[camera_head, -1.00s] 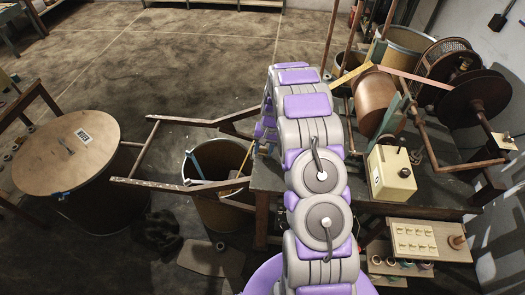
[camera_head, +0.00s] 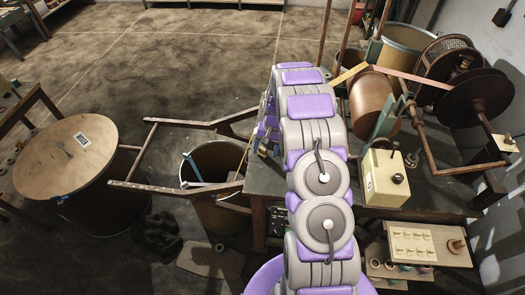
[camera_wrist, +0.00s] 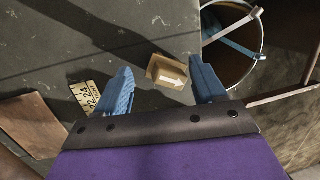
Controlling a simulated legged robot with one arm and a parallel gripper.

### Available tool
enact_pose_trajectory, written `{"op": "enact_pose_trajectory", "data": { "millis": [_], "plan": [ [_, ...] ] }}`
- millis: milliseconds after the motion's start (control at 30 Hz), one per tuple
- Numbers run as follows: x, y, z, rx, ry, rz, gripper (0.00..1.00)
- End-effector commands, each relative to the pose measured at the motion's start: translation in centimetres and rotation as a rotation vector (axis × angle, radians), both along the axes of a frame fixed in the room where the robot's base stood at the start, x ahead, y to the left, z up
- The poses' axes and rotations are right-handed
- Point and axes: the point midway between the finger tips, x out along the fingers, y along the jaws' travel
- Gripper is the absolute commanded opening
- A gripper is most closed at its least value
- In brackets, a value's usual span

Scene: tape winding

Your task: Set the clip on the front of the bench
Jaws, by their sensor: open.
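A small tan block with a white arrow label (camera_wrist: 168,72) lies on the dark bench top (camera_wrist: 110,35) in the wrist view. It may be the clip, but I cannot tell for sure. My gripper (camera_wrist: 162,88) is open, with its blue fingers on either side of the block and a visible gap to each. I cannot tell whether the fingertips are down at its height. In the head view the bench (camera_head: 440,200) stands at the right.
A yellow number strip (camera_wrist: 86,97) and a brown board (camera_wrist: 32,125) lie left of the gripper. An open drum (camera_head: 215,160) stands left of the bench. A cream box with a knob (camera_head: 384,178) and a copper-coloured drum (camera_head: 374,100) occupy the bench's right side.

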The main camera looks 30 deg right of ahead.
Motion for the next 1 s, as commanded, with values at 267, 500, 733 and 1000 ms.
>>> {"op": "enact_pose_trajectory", "data": {
  "millis": [267, 500, 733, 1000],
  "plan": [
    [0.4, 0.1, 5.2, -0.017, -0.008, 0.002, 0.70],
    [0.4, -1.6, 9.4, -0.006, -0.004, 0.000, 0.70],
    [-0.2, -1.3, 12.3, -0.008, -0.002, 0.023, 0.70],
    [-5.0, 5.1, 19.5, -0.042, 0.008, 0.132, 0.70]
  ]
}}
